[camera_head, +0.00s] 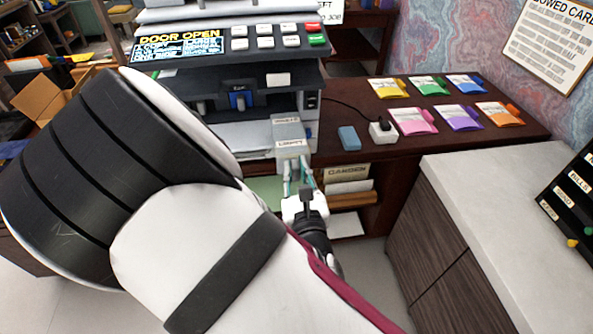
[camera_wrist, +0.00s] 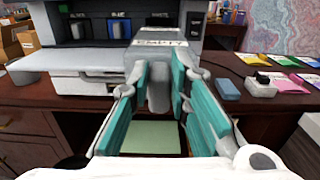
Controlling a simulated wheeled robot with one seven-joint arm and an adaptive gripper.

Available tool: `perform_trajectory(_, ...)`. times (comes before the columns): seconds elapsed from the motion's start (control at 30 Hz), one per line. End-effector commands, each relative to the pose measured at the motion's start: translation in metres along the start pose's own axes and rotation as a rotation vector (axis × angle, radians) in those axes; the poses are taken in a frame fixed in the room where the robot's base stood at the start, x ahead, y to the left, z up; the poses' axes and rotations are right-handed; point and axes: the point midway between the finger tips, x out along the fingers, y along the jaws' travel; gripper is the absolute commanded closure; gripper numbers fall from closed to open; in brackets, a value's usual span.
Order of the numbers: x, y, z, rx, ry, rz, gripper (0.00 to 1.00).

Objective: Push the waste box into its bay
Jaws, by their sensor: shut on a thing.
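The waste box (camera_head: 289,133) is a long grey box with white labels, one reading like "EMPTY". It sticks out from the right part of the printer's open front (camera_head: 213,90). In the wrist view the waste box (camera_wrist: 158,55) is straight ahead, with its grey grip between my fingers. My gripper (camera_head: 298,176) is shut on the near end of the box; its teal pads flank the grip in the wrist view (camera_wrist: 159,85). The bay lies behind the box and is mostly hidden by it. I cannot tell how deep the box sits. The printer's screen (camera_head: 180,46) reads "DOOR OPEN".
A blue block (camera_head: 349,138) and a white socket box (camera_head: 382,132) with a black plug lie right of the printer. Several coloured packets (camera_head: 413,120) lie beyond. A light counter (camera_head: 500,210) stands at right. A shelf is below the desk.

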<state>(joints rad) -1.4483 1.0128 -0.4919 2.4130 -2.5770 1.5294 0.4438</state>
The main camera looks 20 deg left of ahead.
Motion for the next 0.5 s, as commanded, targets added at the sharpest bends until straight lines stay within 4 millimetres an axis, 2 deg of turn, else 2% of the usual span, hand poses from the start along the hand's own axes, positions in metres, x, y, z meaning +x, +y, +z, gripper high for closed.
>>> perform_trajectory(0.5, 0.024, 0.000, 0.001, 0.001, -0.003, 0.000, 1.00)
